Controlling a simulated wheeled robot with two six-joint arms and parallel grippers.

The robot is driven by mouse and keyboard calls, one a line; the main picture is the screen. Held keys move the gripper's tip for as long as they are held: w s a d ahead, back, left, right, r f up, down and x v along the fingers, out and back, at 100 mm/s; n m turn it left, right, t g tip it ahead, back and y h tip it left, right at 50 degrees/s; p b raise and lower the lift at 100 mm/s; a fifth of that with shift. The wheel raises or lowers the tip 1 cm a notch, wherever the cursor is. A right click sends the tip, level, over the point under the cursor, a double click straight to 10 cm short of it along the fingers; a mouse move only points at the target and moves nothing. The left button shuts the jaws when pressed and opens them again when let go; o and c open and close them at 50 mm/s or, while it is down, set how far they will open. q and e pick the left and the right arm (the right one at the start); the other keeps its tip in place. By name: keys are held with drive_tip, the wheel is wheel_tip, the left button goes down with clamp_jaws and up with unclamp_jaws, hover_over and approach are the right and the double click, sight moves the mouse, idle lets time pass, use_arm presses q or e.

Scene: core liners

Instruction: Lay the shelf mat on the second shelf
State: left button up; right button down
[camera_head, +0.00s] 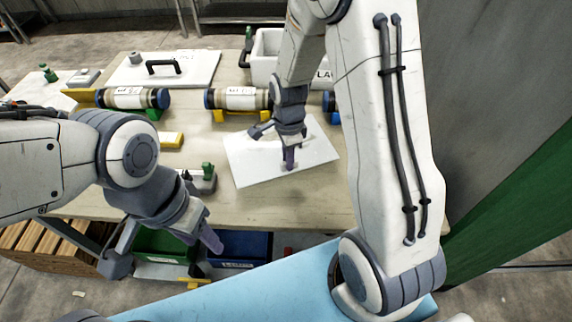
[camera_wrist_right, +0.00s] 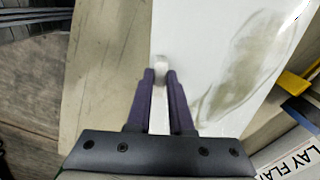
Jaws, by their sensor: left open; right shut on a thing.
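A flat white panel (camera_head: 245,165), which I take to be the shelf mat, lies slightly turned on the wooden table. Its smooth face and grey-brown smudges show in the right wrist view (camera_wrist_right: 205,40). My right gripper (camera_head: 275,147) is over the panel, shut on a narrow white grip (camera_wrist_right: 161,70) on it. The fingers (camera_wrist_right: 160,90) hide much of the grip. I cannot tell whether the panel is lifted. My left gripper (camera_head: 164,252) is open and empty in front of the table's near edge. I cannot tell which surface is the second shelf.
Labelled cylinders (camera_head: 133,98) and (camera_head: 237,98) rest across the table. Behind them lies a white board (camera_head: 190,68) with a black handle. A white bin (camera_head: 265,57) stands at the back. Green (camera_head: 165,247) and blue (camera_head: 240,247) bins sit below the near edge. A grey-and-green fixture (camera_head: 202,182) stands left of the panel.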

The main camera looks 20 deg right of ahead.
drive_tip(key=shift+w+a+f+p, duration=0.1)
drive_tip(key=shift+f+p, duration=0.2)
drive_tip(key=shift+f, duration=1.75)
drive_tip(key=shift+f, duration=0.1)
drive_tip(key=shift+f, duration=0.15)
drive_tip(key=c, duration=0.8)
unclamp_jaws()
